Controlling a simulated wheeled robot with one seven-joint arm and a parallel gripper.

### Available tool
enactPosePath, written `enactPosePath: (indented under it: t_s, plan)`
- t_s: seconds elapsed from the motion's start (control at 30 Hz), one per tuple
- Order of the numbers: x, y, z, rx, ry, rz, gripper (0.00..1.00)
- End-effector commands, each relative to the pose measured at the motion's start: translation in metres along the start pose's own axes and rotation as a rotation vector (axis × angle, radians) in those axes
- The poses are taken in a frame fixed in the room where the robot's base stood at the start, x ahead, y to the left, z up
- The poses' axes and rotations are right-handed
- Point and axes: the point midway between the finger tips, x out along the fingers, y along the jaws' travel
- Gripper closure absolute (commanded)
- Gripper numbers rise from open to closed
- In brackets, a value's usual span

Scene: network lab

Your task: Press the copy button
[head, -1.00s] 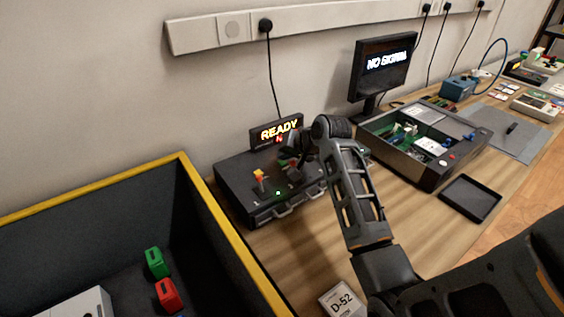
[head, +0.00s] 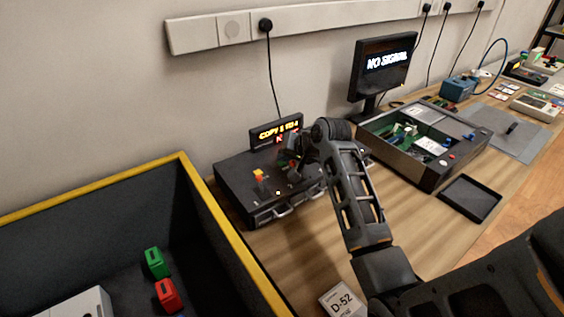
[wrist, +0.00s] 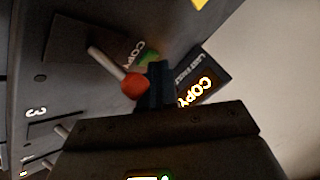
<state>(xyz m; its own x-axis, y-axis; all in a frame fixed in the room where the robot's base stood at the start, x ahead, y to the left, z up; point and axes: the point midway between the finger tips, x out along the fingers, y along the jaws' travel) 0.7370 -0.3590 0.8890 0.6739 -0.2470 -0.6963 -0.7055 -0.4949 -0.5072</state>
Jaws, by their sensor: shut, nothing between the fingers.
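The copier (head: 238,192) is a dark box with handles at its front, on the wooden bench just right of the bin. Its display (head: 277,133) stands at its back and reads "COPY" with further characters I cannot read surely. My gripper (head: 287,166) is over the right part of the copier's top, mostly hidden by my wrist in the head view. In the wrist view my shut fingers (wrist: 157,85) are close to the top panel, beside a red-tipped lever (wrist: 134,86). A green patch by a "COPY" label (wrist: 148,58) lies just past the fingertips. I cannot tell whether they touch it.
A yellow-rimmed bin (head: 184,160) with a green block (head: 154,262) and a red block (head: 167,295) stands at left. A monitor (head: 383,68) reads "NO SIGNAL". An open equipment case (head: 430,178) and a black tray (head: 470,198) lie right of my arm.

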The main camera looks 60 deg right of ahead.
Motion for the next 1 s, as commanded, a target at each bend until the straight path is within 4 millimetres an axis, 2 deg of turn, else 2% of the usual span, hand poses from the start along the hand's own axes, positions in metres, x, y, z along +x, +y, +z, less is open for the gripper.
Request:
enactPosePath:
  t_s: [1.0]
  plan:
    - [-0.017,-0.013,-0.012,0.0,-0.001,0.0,1.0]
